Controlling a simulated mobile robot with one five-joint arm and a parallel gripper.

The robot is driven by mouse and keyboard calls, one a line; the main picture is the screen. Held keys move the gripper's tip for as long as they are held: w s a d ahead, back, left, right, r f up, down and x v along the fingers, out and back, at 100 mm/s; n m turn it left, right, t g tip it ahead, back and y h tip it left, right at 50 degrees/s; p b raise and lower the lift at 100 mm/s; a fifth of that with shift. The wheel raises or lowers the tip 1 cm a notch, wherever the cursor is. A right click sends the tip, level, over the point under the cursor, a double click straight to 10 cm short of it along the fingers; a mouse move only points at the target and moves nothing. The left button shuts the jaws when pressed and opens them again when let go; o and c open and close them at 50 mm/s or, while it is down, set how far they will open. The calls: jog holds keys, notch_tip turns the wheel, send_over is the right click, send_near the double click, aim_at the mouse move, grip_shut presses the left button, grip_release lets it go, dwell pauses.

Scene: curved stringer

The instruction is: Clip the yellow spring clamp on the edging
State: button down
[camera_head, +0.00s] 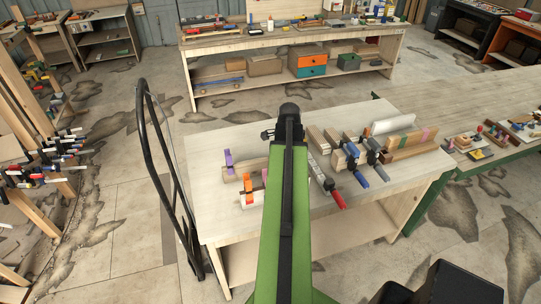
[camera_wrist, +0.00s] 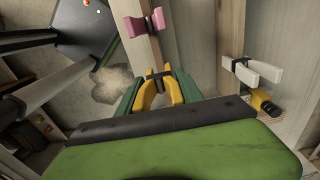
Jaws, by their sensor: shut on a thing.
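In the wrist view my gripper (camera_wrist: 159,90) has its green fingers shut on the yellow spring clamp (camera_wrist: 146,98), whose two yellow arms show between them. The clamp's dark tips are at the lower end of a narrow wooden strip (camera_wrist: 148,52), which looks like the edging. I cannot tell whether the tips grip the strip or only overlap it in the picture. A pink clamp (camera_wrist: 145,22) sits farther up the strip. In the head view my arm hides the gripper and the yellow clamp.
The pale workbench (camera_head: 213,203) carries wood pieces, a purple clamp (camera_head: 229,161), an orange clamp (camera_head: 247,184) and a red-handled bar clamp (camera_head: 332,190). A white clamp (camera_wrist: 252,72) is at the right in the wrist view. A black rail (camera_head: 150,150) stands left of the bench.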

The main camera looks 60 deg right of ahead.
jog(key=shift+r, duration=0.15)
jog(key=shift+w+f+b, duration=0.2)
jog(key=shift+f+b, duration=0.1)
jog(key=shift+f, duration=0.05)
jog(key=shift+f+b, duration=0.85)
jog(key=shift+s, duration=0.2)
jog(key=shift+f, duration=0.2)
jog(key=shift+w+f+b, duration=0.1)
jog(key=shift+f+b, duration=0.9)
jog(key=shift+b, duration=0.2)
jog(key=shift+f+b, duration=0.55)
jog(key=shift+b, duration=0.05)
